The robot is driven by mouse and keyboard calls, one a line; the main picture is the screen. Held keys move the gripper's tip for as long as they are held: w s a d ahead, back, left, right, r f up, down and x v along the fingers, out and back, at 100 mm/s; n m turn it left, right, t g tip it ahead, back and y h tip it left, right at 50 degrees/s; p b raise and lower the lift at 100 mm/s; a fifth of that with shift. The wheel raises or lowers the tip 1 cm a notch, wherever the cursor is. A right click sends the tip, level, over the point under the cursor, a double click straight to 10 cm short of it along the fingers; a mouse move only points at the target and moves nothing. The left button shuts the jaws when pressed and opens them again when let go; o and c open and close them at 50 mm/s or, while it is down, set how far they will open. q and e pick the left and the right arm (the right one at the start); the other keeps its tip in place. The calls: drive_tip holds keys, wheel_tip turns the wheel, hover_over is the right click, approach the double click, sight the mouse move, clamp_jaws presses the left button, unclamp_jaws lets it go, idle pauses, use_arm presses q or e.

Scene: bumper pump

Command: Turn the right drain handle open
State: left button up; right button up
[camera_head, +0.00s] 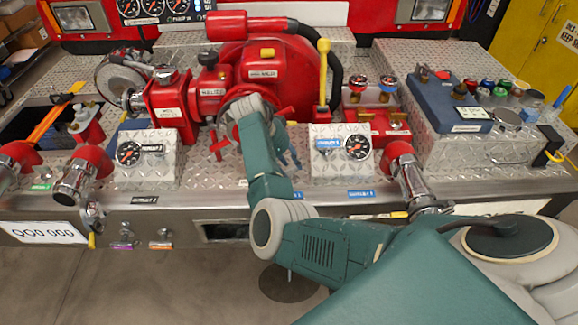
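Two small metal handles hang on the bumper's front face at the left, one with a purple strip (122,244) and one with an orange strip (160,241). I cannot tell from this view which handle is the right drain handle, or how it is turned. My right arm reaches in from the lower right and covers part of the bumper front. My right gripper (290,150) is above the deck, in front of the red pump and well away from the two handles. Its fingers are small and partly hidden, so its opening is unclear. My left gripper is out of view.
The red pump (265,72) stands at the middle back, with a yellow lever (323,70) beside it. Gauge boxes stand left (150,160) and right (328,168). Red-and-metal outlets project at left (82,176) and right (408,178). Floor shows clear below the bumper's left part.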

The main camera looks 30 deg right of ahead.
drive_tip(key=shift+d+f, duration=0.25)
drive_tip(key=shift+f, duration=0.35)
clamp_jaws()
drive_tip(key=shift+s+r+n+p, duration=0.1)
drive_tip(key=shift+r+n+p, duration=0.1)
drive_tip(key=shift+n+p, duration=0.5)
drive_tip(key=n+t+p, duration=0.1)
drive_tip(key=n+p, duration=0.1)
drive_tip(key=p, duration=0.1)
drive_tip(key=n+t+p, duration=0.1)
drive_tip(key=n+p, duration=0.1)
drive_tip(key=p, duration=0.1)
drive_tip(key=n+t+y+p, duration=0.1)
drive_tip(key=n+p, duration=0.2)
drive_tip(key=p, duration=0.1)
drive_tip(key=shift+d+r, duration=0.15)
drive_tip(key=shift+d, duration=0.15)
drive_tip(key=shift+n+t+y+p, duration=0.3)
drive_tip(key=shift+n+y+p, duration=0.1)
drive_tip(key=shift+n+p, duration=0.65)
drive_tip(key=shift+f+n+t+p, duration=0.25)
drive_tip(key=shift+n+p, duration=0.2)
drive_tip(key=shift+n, duration=0.4)
drive_tip(key=shift+y, duration=0.3)
